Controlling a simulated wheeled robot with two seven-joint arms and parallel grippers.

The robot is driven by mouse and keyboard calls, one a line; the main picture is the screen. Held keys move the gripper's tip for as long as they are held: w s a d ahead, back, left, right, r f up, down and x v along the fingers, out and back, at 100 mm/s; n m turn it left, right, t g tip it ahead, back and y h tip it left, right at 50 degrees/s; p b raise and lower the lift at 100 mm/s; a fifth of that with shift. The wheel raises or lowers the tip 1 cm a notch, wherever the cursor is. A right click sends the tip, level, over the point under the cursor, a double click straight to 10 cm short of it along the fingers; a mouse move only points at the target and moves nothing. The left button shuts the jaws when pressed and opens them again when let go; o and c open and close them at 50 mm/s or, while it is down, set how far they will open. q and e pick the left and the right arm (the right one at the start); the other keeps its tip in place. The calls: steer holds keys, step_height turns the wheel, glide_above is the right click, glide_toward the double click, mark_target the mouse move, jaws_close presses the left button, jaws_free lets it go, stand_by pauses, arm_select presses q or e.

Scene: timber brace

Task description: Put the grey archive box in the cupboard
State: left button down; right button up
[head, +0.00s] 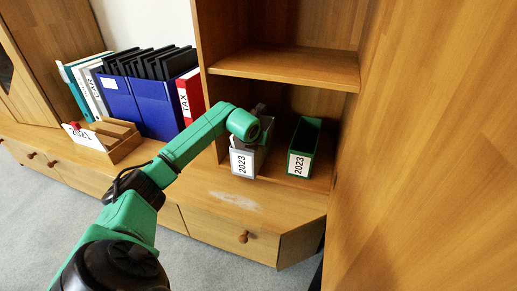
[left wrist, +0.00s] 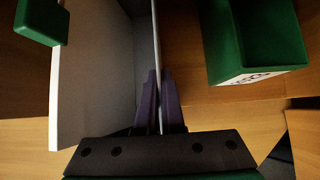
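The grey archive box (head: 242,164), with a "2023" label on its front, stands in the lower compartment of the cupboard (head: 285,66), left of a green box. Its pale walls fill the left of the left wrist view (left wrist: 95,75). My left gripper (left wrist: 159,100) has its two purple fingers on either side of one thin wall of the grey box, close against it. In the head view my green wrist hides the fingers and part of the box. My right gripper is not in view.
The green box (head: 303,148), also labelled "2023", stands just right with a narrow gap. Blue binders (head: 155,108), a red TAX binder (head: 190,95) and a wooden tray (head: 120,147) are left of the cupboard's side wall. A shelf (head: 290,67) lies above, and a large wooden panel (head: 430,150) fills the right.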

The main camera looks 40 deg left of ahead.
arm_select(q)
steer(key=shift+w+a, duration=0.4)
steer(key=shift+w, duration=0.75)
steer(key=shift+w+a, duration=0.35)
steer(key=shift+w, duration=0.8)
steer(key=shift+w+a, duration=0.4)
steer(key=shift+w, duration=0.75)
steer(key=shift+f, duration=0.25)
steer(key=shift+r, duration=0.1)
steer(key=shift+f, duration=0.65)
